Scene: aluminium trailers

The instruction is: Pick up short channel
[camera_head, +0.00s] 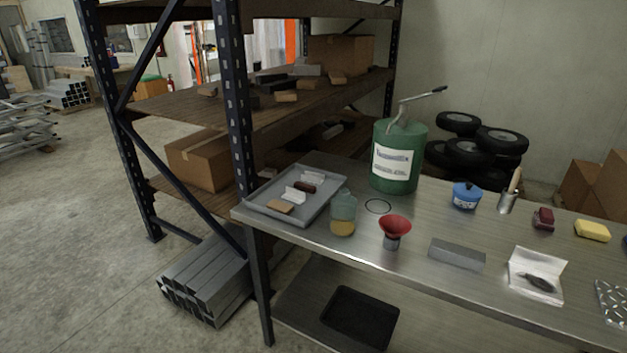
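A short grey bar-shaped metal piece (457,254), which looks like the short channel, lies flat on the steel table (433,222) near its front edge. It sits between a red funnel (394,227) on its left and a white paper or open packet with a dark object (537,276) on its right. Its open side, if it has one, cannot be made out. My gripper is not in view, and nothing in the picture touches the piece.
A green drum (398,156) with a hand pump, a grey tray (263,206) of small items, a jar (343,214), a blue tin (466,195) and a brush cup (507,202) stand on the table. A shelf rack (236,100) rises at the left. Bare tabletop lies behind the piece.

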